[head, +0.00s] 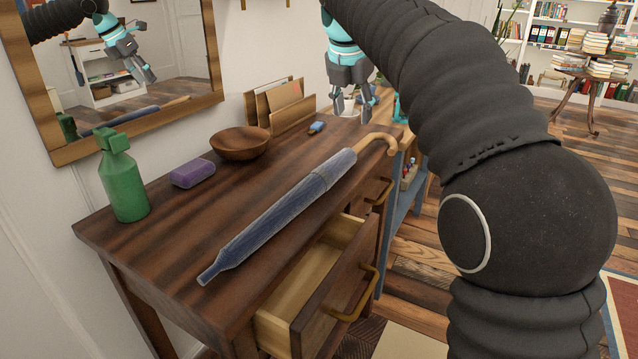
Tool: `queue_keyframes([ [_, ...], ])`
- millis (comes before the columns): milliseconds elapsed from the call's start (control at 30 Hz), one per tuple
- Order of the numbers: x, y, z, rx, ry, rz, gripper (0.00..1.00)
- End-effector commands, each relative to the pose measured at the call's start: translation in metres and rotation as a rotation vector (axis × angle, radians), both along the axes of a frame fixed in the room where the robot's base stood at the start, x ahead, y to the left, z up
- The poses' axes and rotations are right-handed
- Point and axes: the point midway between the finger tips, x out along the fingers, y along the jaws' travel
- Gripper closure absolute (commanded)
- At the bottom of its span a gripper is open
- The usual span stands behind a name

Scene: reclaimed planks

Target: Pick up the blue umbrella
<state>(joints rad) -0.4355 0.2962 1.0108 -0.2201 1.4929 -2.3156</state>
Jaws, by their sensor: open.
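The blue umbrella (285,215) lies folded on the dark wooden dresser top (185,240), slanting from lower left to upper right near the front edge. My arm comes in from the right.
A green bottle (124,180), a purple box-like item (192,173), a wooden bowl (240,143), a small blue item (317,127) and a letter holder (280,105) stand along the back. A mirror (130,130) hangs on the wall.

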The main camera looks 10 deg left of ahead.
Motion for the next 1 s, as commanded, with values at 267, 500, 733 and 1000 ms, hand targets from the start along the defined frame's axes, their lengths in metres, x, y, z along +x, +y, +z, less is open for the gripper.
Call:
queue_keyframes([
  [267,0.018,-0.003,-0.044,0.001,0.001,-0.002,0.50],
  [500,0.022,-0.004,-0.054,0.002,-0.001,-0.002,0.50],
  [733,0.028,-0.006,-0.080,0.001,0.001,-0.003,0.50],
  [1000,0.037,-0.008,-0.102,0.002,-0.001,-0.002,0.50],
])
